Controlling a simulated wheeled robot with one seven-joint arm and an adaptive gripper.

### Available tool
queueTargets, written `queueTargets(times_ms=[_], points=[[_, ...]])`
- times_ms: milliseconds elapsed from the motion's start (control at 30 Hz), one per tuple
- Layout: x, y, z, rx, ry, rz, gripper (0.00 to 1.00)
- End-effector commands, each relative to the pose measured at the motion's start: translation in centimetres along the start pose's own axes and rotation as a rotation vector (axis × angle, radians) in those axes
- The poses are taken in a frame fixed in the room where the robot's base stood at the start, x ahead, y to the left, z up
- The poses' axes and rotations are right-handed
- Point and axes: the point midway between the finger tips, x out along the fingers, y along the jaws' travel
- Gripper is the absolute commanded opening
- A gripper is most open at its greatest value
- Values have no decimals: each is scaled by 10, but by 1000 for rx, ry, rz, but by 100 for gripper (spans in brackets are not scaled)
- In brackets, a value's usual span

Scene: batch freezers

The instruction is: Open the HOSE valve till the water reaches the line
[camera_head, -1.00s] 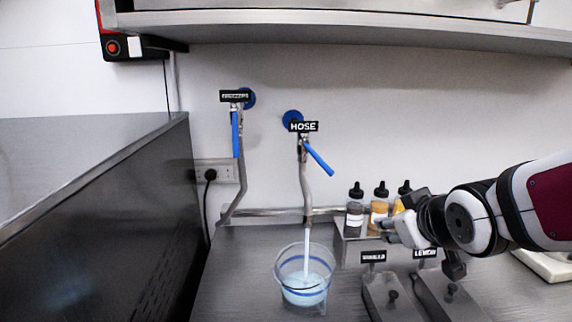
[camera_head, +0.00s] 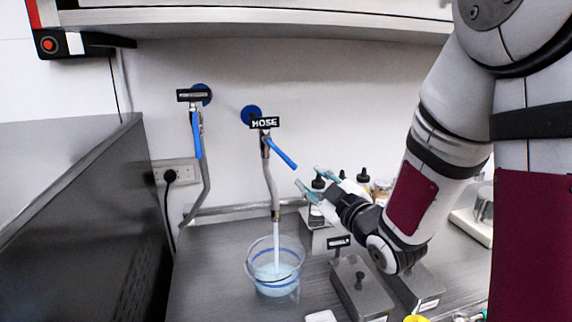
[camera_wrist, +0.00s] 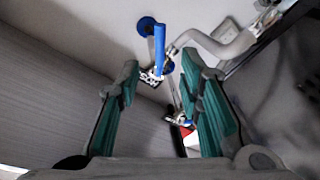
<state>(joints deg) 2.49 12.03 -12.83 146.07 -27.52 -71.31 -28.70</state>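The HOSE valve's blue handle (camera_head: 281,154) slants down to the right below its black HOSE label (camera_head: 265,122). Water (camera_head: 276,243) runs from the pipe beneath it into a clear container (camera_head: 248,265) with blue lines. The pale water (camera_head: 277,273) sits below the upper blue line; its exact level against the lower marking is hard to read. My gripper (camera_head: 308,178) is open and empty, below and right of the handle and apart from it. In the wrist view a blue handle (camera_wrist: 159,50) shows beyond and between the open fingers (camera_wrist: 157,80).
A second valve with a blue handle (camera_head: 196,135) pointing down is left of HOSE. Dropper bottles (camera_head: 363,177) stand behind my gripper. Metal dispensers (camera_head: 361,290) are right of the container. A shelf (camera_head: 260,25) overhangs the wall; a dark freezer side (camera_head: 90,230) bounds the left.

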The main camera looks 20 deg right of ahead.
Motion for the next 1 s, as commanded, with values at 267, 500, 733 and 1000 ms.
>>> queueTargets(times_ms=[267,500,733,1000], points=[[21,-1,2,-1,3,2,33],[57,0,0,0,0,-2,33],[98,-1,0,1,0,-1,33],[125,-1,0,0,-1,-1,33]])
